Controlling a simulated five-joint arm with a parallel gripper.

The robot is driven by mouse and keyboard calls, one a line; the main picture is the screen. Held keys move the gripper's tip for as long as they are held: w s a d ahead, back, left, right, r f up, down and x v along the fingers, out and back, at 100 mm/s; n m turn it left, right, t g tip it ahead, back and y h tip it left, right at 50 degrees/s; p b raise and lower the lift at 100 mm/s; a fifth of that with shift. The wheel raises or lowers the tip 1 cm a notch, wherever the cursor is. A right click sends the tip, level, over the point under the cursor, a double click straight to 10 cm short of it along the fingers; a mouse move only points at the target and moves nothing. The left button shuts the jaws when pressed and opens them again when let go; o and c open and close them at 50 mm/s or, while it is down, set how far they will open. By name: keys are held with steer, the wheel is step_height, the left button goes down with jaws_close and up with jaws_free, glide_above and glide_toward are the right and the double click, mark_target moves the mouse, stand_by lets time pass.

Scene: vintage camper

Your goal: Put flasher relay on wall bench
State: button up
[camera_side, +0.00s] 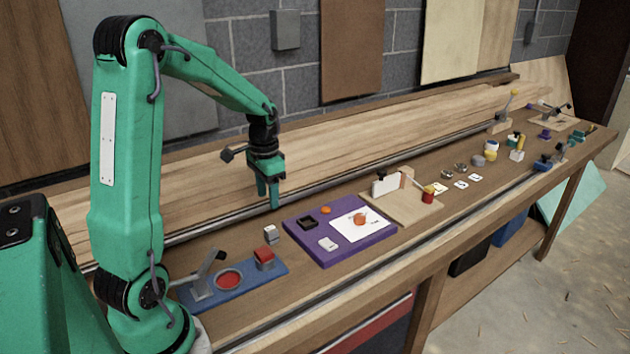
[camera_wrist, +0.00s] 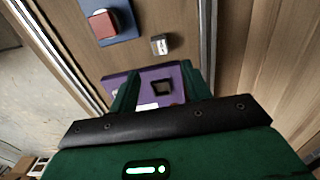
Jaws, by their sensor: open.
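A small pale grey block (camera_side: 272,233), which looks like the flasher relay, stands on the brown work surface between the blue plate and the purple tray. It also shows in the wrist view (camera_wrist: 161,44), apart from the fingers. My gripper (camera_side: 271,200) is open and empty, pointing down above the surface, near the grey block and the purple tray's back left corner. In the wrist view its two fingers (camera_wrist: 160,92) straddle the view of the tray. The light wood wall bench (camera_side: 335,150) runs along the wall, behind a metal rail; its visible near part is bare.
The purple tray (camera_side: 318,260) holds a black square cup, a white card and orange pieces. The blue plate (camera_side: 245,285) bears a lever, a red dish and a red block. A wooden board (camera_side: 405,212) with upright parts stands right of the tray. Several small items lie farther right.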

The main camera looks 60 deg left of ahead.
steer(key=shift+r, duration=1)
steer(key=shift+d, duration=0.1)
steer(key=s+d+r+t, duration=0.2)
steer(key=s+d+r, duration=0.3)
steer(key=d, duration=0.5)
steer(key=s+d+r+t, duration=0.3)
steer(key=s+d+r, duration=0.2)
steer(key=d, duration=0.4)
steer(key=shift+s+d+t, duration=0.3)
steer(key=shift+s+d, duration=0.1)
steer(key=shift+s, duration=0.15)
steer(key=shift+r, duration=0.1)
